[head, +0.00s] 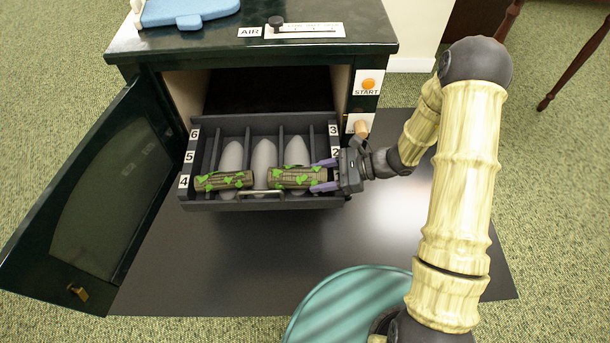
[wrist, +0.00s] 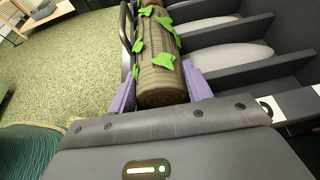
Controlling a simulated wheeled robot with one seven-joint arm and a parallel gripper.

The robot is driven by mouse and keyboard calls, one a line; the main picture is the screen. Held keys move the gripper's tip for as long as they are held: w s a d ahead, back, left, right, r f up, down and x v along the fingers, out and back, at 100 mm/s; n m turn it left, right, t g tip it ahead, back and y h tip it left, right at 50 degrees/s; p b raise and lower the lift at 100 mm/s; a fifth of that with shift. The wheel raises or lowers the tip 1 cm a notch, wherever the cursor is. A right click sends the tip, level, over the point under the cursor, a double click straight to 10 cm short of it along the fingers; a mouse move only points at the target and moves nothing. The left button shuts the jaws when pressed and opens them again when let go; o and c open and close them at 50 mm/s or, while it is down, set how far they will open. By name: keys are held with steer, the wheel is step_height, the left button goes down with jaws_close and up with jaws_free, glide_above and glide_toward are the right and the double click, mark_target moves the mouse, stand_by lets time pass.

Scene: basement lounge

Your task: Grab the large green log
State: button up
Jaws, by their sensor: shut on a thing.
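A thick brown log with green leaves (head: 292,178) lies sideways across the right part of the stove's pulled-out drawer (head: 262,203). My gripper (head: 322,175) reaches in from the right, with its purple fingers on either side of this log's right end. The wrist view shows the log (wrist: 158,65) between the purple fingers, its round end facing the palm. A second, thinner-looking leafy log (head: 222,180) lies in line with it to the left, in the drawer's left part. The log's underside is hidden.
The drawer has dark dividers, pale rounded shapes and numbered labels. The stove door (head: 98,185) stands open at left. A START button (head: 368,83) and an AIR slider (head: 305,29) are on the stove. A teal round seat (head: 345,305) stands in front. The dark floor mat (head: 220,260) is clear.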

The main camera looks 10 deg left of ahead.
steer(key=shift+r, duration=0.15)
step_height(320, 180, up, 10)
steer(key=p, duration=0.5)
steer(key=shift+p, duration=0.3)
